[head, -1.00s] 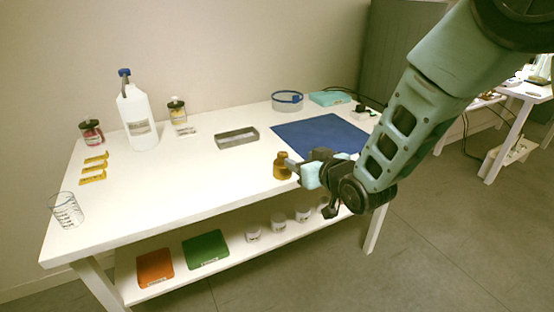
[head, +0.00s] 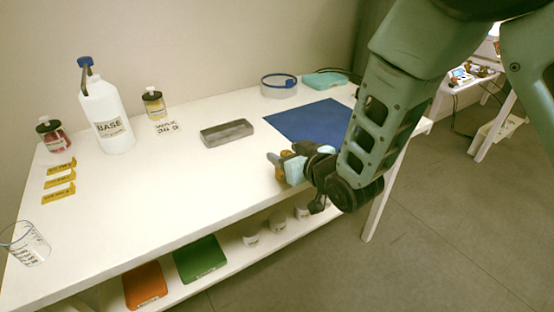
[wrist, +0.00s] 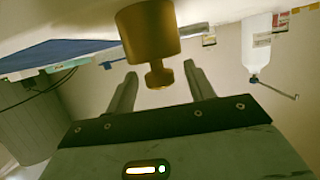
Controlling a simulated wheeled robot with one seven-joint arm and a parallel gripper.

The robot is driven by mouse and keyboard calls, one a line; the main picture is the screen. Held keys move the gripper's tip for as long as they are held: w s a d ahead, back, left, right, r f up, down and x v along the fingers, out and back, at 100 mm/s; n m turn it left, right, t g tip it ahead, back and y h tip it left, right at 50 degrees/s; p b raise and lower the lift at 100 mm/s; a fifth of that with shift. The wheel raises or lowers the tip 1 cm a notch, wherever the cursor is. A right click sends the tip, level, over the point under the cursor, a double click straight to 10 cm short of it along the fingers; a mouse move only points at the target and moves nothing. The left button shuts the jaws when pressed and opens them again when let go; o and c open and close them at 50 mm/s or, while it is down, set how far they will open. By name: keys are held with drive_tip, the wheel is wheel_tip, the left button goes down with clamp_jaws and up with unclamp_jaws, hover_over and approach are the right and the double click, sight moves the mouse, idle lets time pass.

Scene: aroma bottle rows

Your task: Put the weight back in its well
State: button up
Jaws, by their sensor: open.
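The brass weight (head: 279,174) stands on the white table near its front edge, mostly hidden behind my gripper (head: 276,158) in the head view. In the wrist view the weight (wrist: 149,32) shows large and inverted, a cylinder with a narrow neck and knob. My gripper (wrist: 160,86) is open. Its two fingers lie on either side of the knob, with visible gaps, so they do not appear to grip it. A grey rectangular tray (head: 227,140) lies farther back on the table; I cannot make out a well in it.
A blue mat (head: 305,121) lies right of the tray. A white BASE bottle (head: 106,118), a red jar (head: 53,136), a yellow jar (head: 154,104), yellow labels (head: 59,182) and a glass beaker (head: 28,245) stand left. The table middle is clear.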

drive_tip(key=shift+w+a, duration=0.1)
drive_tip(key=shift+w, duration=0.05)
clamp_jaws()
drive_tip(key=shift+r, duration=0.15)
